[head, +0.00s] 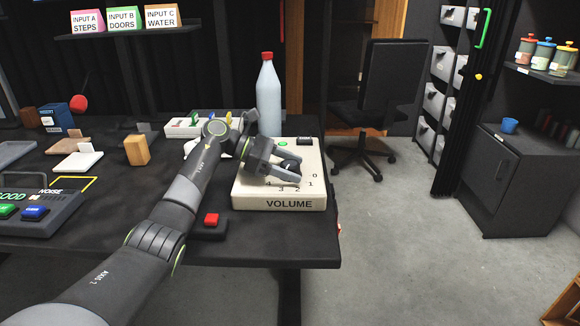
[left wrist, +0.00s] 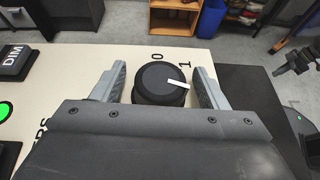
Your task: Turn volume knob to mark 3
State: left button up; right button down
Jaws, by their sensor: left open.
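The volume box (head: 262,202) is a cream block labelled VOLUME, with marks 0 to 4 printed on top. Its round black knob (left wrist: 155,92) has a white pointer line. In the left wrist view the pointer aims right and slightly down, past the 1, toward the right finger. The 2 and 3 are hidden there but show in the head view. My left gripper (head: 297,172) is open, its fingers on either side of the knob; in the left wrist view (left wrist: 160,82) small gaps seem to show.
A bottle with a red cap (head: 267,95) stands behind the box. A red button (head: 211,219) sits to its left front. A green button (left wrist: 5,110) and a DIM button (left wrist: 14,62) are on the box top. The table's right edge is close beside the box.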

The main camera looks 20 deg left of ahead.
pick_arm(q)
jog(key=v, duration=1.7)
jog(key=shift+a+p, duration=0.2)
jog(key=shift+p, duration=0.15)
